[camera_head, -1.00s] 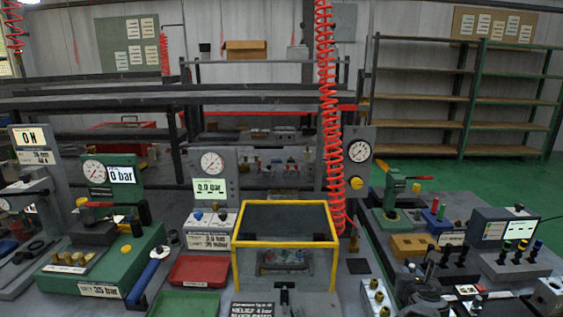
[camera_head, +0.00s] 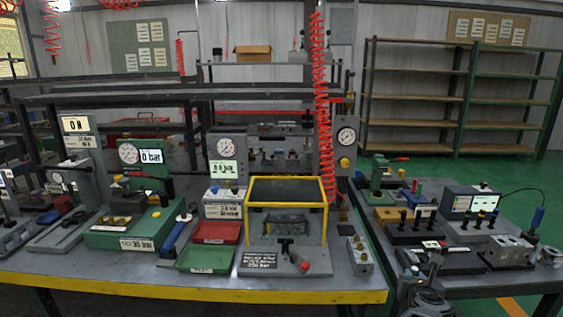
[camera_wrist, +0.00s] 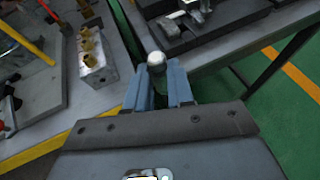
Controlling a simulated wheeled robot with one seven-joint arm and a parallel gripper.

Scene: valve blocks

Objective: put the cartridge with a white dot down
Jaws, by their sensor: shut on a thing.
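In the wrist view my gripper (camera_wrist: 158,88) is shut on a small upright cartridge (camera_wrist: 156,62). Its rounded pale grey or white top stands out above the fingers, and a greenish part shows between them. Most of its body is hidden by the jaws, and I cannot make out a separate dot. The cartridge is held over the gap between two tables. In the head view my arm is at the bottom right, and the cartridge cannot be told apart there.
A grey block with brass cartridges (camera_head: 360,254) stands at the near right of the main table (camera_head: 150,284); it also shows in the wrist view (camera_wrist: 92,58). Red (camera_head: 217,232) and green (camera_head: 205,259) trays lie left of the yellow-framed box (camera_head: 286,206). The right table (camera_head: 375,213) is crowded.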

